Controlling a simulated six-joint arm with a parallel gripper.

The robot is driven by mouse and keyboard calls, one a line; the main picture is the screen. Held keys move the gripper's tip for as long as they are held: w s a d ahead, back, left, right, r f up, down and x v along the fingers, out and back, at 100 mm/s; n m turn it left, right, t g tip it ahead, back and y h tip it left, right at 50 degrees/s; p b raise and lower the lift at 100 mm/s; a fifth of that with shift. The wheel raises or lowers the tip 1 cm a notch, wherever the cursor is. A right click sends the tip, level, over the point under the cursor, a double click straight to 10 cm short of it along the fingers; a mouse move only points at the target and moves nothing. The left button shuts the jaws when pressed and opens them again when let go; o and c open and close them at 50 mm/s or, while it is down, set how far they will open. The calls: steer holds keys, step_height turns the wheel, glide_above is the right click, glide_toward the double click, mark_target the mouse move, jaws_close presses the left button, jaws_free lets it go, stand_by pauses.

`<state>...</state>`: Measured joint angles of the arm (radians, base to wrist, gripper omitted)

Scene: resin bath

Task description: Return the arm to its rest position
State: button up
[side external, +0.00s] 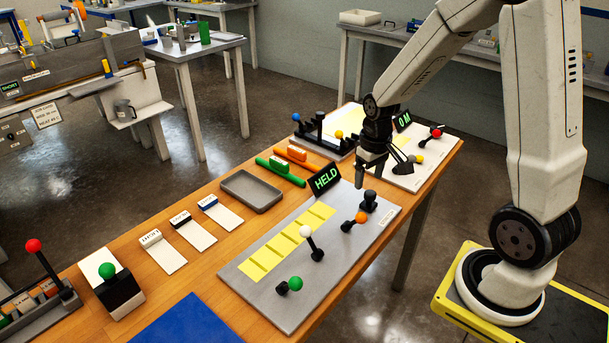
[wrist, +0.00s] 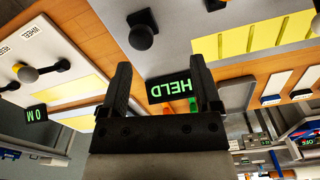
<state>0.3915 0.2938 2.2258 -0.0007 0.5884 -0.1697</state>
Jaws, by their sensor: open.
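My gripper (side external: 368,176) hangs from my arm above the far part of the bench, near the black sign with green "HELD" (side external: 325,179). Its two dark fingers point down, apart, with nothing visible held between them. In the wrist view my gripper (wrist: 165,82) shows both fingers spread, with the "HELD" sign (wrist: 170,87) seen upside down between and beyond them. The grey panel (side external: 342,262) lies below and in front, with green-, white- and orange-knobbed levers and a black knob (side external: 369,197). No rest position is marked in view.
A pale panel (side external: 432,172) with red- and yellow-knobbed levers and a "0 M" sign (side external: 404,121) lies close behind and right of my gripper. A black rack (side external: 318,138) with blue and yellow balls stands behind. A grey tray (side external: 238,200) sits left. Space above the bench looks open.

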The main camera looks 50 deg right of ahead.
steer(key=s+a+r+n+t, duration=0.1)
steer(key=s+a, duration=0.3)
steer(key=a, duration=0.9)
steer(key=shift+a+r+n+t, duration=0.15)
steer(key=shift+r+n+t, duration=0.2)
steer(key=shift+n+t, duration=0.35)
stand_by(0.9)
